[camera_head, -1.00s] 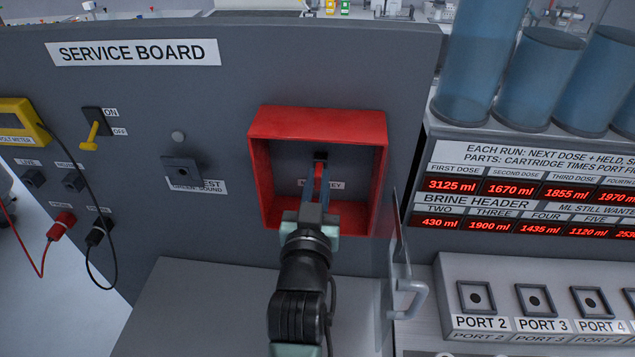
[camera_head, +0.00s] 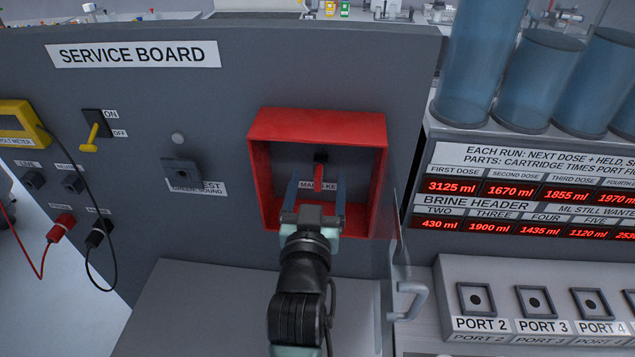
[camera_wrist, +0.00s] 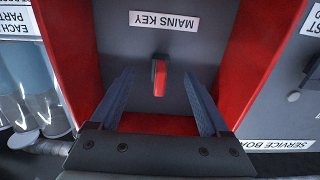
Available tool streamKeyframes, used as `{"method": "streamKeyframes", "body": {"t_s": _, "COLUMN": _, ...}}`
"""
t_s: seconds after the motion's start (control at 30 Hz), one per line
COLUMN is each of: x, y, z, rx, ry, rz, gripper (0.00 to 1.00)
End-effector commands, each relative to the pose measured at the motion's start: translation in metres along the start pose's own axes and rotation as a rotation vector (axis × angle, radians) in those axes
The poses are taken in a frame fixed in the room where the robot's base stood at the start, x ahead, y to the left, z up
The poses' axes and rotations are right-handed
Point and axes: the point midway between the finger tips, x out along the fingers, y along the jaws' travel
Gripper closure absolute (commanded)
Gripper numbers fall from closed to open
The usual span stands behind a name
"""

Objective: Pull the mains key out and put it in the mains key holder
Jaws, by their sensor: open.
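The red mains key (camera_head: 318,175) stands in its dark socket (camera_head: 320,156) on the back panel of the red box (camera_head: 318,124). The key also shows in the wrist view (camera_wrist: 159,78), between my fingers and apart from both. My gripper (camera_head: 317,190) is open, with its blue fingers reaching into the box on either side of the key. The label "MAINS KEY" (camera_wrist: 164,20) is on the panel in the wrist view. I cannot make out a mains key holder in these frames.
The red box's side walls stand close outside my fingers. An open door with a grey handle (camera_head: 413,298) is at the right of the box. A yellow switch (camera_head: 91,137), a voltmeter (camera_head: 22,120) and plugged leads are on the service board at left.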

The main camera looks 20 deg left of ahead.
Motion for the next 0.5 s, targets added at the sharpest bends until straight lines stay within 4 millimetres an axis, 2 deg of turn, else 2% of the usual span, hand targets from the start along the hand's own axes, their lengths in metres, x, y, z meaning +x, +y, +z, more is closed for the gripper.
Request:
{"method": "streamKeyframes", "body": {"t_s": 0.17, "x": -0.002, "y": 0.000, "z": 0.000, "rx": 0.000, "ry": 0.000, "rz": 0.000, "gripper": 0.20}}
{"method": "streamKeyframes", "body": {"t_s": 0.5, "x": -0.019, "y": 0.000, "z": 0.000, "rx": 0.001, "ry": 0.000, "rz": 0.000, "gripper": 0.20}}
